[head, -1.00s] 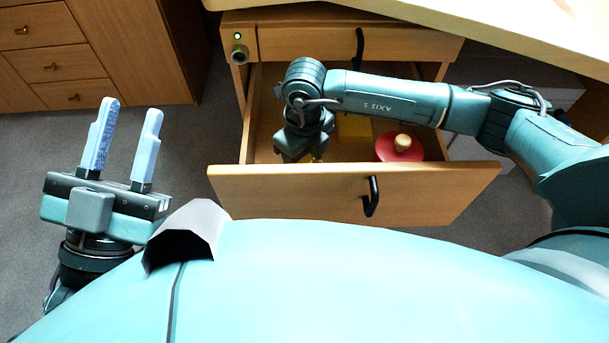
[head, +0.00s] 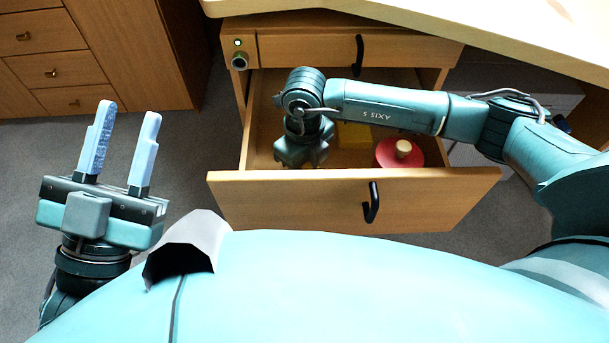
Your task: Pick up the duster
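An open drawer (head: 290,203) holds a flat yellow item (head: 353,133), mostly hidden behind my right arm, and a round red item (head: 385,157) with a pale wooden knob (head: 403,148). I cannot tell for sure which is the duster. My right gripper (head: 302,154) points down inside the drawer, left of the red item. Its fingers are hidden by its own body and the drawer front, so its opening and any hold do not show. My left gripper (head: 118,150) is outside the drawer, at the left, with its two pale blue fingers apart and nothing between them.
The drawer front has a black handle (head: 372,202). A shut upper drawer (head: 310,43) and a pale desktop (head: 420,15) lie above and behind it. Another wooden drawer cabinet (head: 130,55) stands at the far left. Grey floor (head: 195,150) is clear between my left gripper and the drawer.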

